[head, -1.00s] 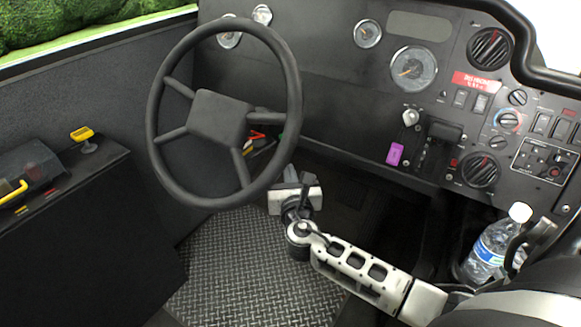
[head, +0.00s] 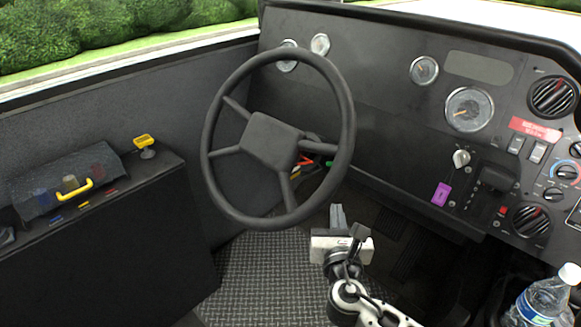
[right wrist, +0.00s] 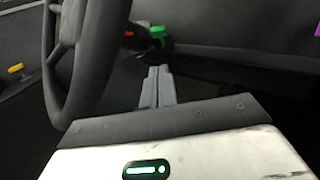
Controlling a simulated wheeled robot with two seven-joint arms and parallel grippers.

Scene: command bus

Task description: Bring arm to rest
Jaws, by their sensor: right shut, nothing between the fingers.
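My right gripper (head: 337,216) is in the lower middle of the head view, below and to the right of the steering wheel (head: 344,110). Its fingers are together and hold nothing. In the right wrist view the closed fingers (right wrist: 157,86) point ahead, to the right of the wheel rim (right wrist: 97,60). They look apart from the wheel. My right arm (head: 355,305) comes up from the bottom edge of the head view. My left gripper does not show.
The dashboard (head: 400,105) has gauges, knobs and a purple switch (head: 441,194). A water bottle (head: 540,302) stands at the lower right. A side console (head: 120,200) with a yellow-handled lever (head: 75,190) is at left. Stalks with red and green ends (right wrist: 157,32) sit behind the wheel. Ribbed floor (head: 265,285) is open below.

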